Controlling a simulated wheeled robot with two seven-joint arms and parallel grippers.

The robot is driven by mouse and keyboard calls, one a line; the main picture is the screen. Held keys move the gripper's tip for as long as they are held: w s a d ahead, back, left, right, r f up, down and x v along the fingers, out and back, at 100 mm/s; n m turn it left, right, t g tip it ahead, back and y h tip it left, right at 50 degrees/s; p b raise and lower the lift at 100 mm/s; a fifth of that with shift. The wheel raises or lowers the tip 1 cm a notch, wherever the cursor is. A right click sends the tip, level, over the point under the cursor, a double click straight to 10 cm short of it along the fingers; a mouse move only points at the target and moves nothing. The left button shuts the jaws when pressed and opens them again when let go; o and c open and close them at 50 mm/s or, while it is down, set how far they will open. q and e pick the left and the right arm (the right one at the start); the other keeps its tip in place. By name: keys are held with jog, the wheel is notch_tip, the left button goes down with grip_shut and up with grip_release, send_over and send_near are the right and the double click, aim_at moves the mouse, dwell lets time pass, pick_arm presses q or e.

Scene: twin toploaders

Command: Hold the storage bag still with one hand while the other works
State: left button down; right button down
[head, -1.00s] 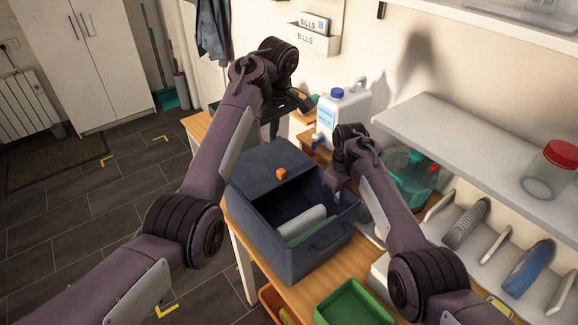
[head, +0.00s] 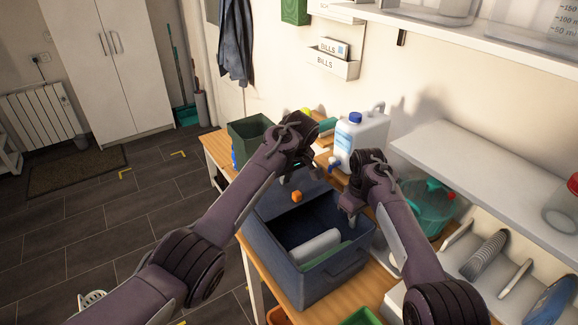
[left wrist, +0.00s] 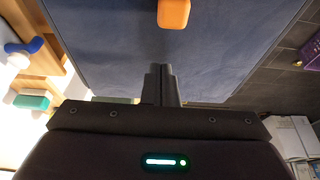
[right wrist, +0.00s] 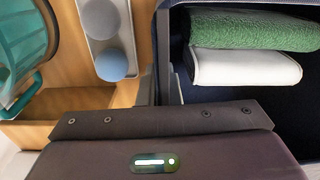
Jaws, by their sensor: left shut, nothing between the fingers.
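The storage bag (head: 335,284) is a dark blue, box-shaped bag on the wooden bench, its top open. A white roll (head: 315,245) and a green roll (right wrist: 255,28) lie inside. Its blue flap (left wrist: 115,45) rises at the back and carries an orange tab (head: 296,196). My left gripper (head: 286,180) is shut and empty close to the flap, its fingertips pointing at it; I cannot tell whether they touch. My right gripper (head: 347,208) is at the bag's right rim. In the right wrist view its fingers (right wrist: 161,88) stand either side of that wall, apparently clamped on it.
A white jug (head: 358,140) with a blue cap stands behind the bag. A green bin (head: 250,135) is at the bench's far left end. A teal container (head: 428,205) and a white shelf (head: 480,165) crowd the right. Open floor lies left.

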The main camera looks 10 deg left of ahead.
aim_at(300, 200)
pick_arm(q)
jog(key=shift+s+d+r, duration=0.1)
jog(key=shift+s+d, duration=1.25)
jog(key=shift+s, duration=0.2)
jog(key=s+d, duration=0.5)
jog(key=s, duration=0.1)
jog(key=shift+d, duration=0.15)
jog(key=shift+w, duration=0.1)
jog(key=shift+w+a, duration=1.3)
jog(key=shift+w, duration=0.05)
jog(key=v, duration=1)
